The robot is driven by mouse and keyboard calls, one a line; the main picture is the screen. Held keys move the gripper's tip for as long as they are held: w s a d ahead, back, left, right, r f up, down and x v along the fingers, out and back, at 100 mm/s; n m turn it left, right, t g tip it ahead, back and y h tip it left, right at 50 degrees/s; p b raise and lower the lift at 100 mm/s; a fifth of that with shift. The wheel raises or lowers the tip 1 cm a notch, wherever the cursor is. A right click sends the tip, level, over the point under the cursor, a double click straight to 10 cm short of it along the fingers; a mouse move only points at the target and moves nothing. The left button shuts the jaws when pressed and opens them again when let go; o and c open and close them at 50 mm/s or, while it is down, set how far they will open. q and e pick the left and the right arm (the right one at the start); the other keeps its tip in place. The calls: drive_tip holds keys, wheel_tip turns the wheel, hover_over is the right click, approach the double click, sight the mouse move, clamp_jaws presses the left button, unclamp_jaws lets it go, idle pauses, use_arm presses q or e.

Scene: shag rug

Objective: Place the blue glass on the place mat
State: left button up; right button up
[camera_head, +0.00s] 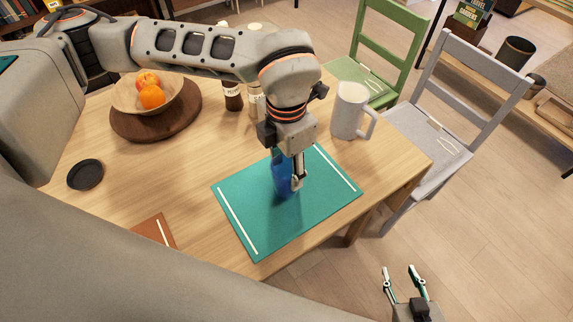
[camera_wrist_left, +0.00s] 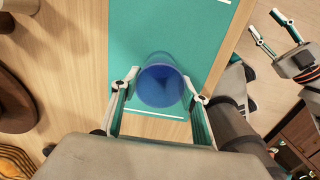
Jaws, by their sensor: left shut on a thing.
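The blue glass (camera_head: 282,178) is upright over the middle of the teal place mat (camera_head: 242,205). My left gripper (camera_head: 290,180) comes down from above and is shut on the glass. In the left wrist view the glass (camera_wrist_left: 162,86) sits between the two fingers of my left gripper (camera_wrist_left: 158,95), with the place mat (camera_wrist_left: 160,35) below it. I cannot tell whether the glass base touches the mat. My right gripper (camera_head: 403,285) is open and empty, off the table at the lower right.
A white pitcher (camera_head: 350,110) stands just beyond the mat. A fruit bowl (camera_head: 140,98) on a round board, two bottles (camera_head: 233,95) and a black coaster (camera_head: 85,175) are on the wooden table (camera_head: 190,170). Green (camera_head: 372,60) and grey (camera_head: 440,125) chairs stand beyond its edge.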

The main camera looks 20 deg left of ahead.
use_arm(q)
drive_tip(key=shift+f, duration=0.15)
drive_tip(key=o, duration=1.6)
wheel_tip(320, 180, up, 12)
drive_tip(key=shift+r+p, duration=0.2)
drive_tip(key=shift+p, duration=0.25)
